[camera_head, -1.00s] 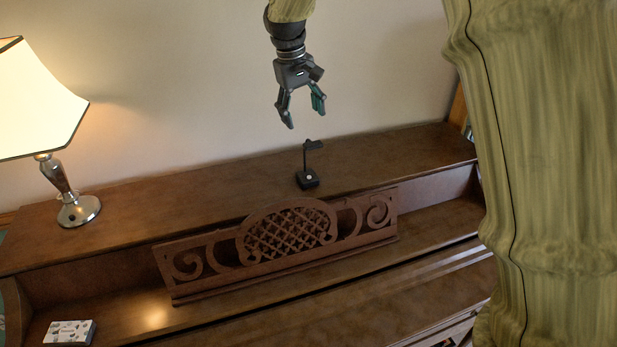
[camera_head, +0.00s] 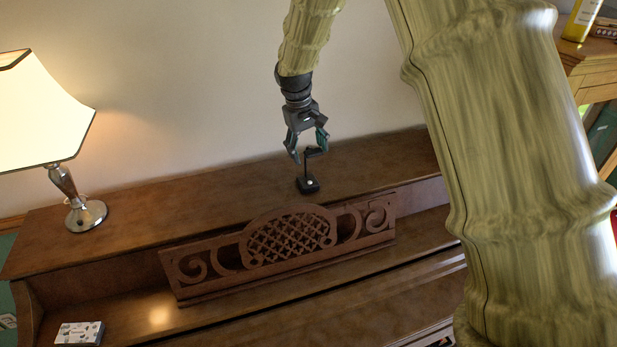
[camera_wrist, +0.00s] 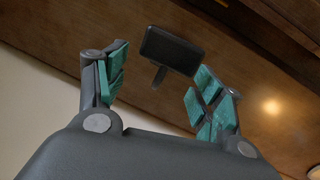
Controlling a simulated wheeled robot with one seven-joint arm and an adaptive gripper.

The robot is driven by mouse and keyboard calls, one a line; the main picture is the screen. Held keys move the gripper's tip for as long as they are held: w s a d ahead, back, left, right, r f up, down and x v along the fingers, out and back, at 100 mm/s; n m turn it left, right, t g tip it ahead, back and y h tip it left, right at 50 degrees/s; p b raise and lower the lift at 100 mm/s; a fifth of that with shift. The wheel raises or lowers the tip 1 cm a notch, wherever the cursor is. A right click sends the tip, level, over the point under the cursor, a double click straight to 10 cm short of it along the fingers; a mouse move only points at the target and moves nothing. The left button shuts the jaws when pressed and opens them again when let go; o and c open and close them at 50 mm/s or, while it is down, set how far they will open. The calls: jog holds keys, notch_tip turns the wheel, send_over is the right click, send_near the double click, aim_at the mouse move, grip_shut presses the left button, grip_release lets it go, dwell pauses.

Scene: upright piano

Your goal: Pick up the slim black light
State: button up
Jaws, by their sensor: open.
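The slim black light (camera_head: 308,183) stands upright on the piano's top shelf, with a square base, a thin stem and a short head. My gripper (camera_head: 308,157) is open just above it, fingers pointing down, with the light's head at the level of the fingertips. In the wrist view, the light's dark rectangular head (camera_wrist: 172,50) shows beyond and between the two green-padded fingers (camera_wrist: 158,90). I cannot tell whether a finger touches it. Its base is not clear in the wrist view.
A lit table lamp (camera_head: 75,200) stands on the shelf at the left. A carved music stand (camera_head: 290,238) rises in front of the light. A small box (camera_head: 80,333) lies at lower left. The wall is close behind. The shelf between lamp and light is clear.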

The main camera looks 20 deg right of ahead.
jog(key=shift+f, duration=0.1)
grip_shut()
dwell(0.3)
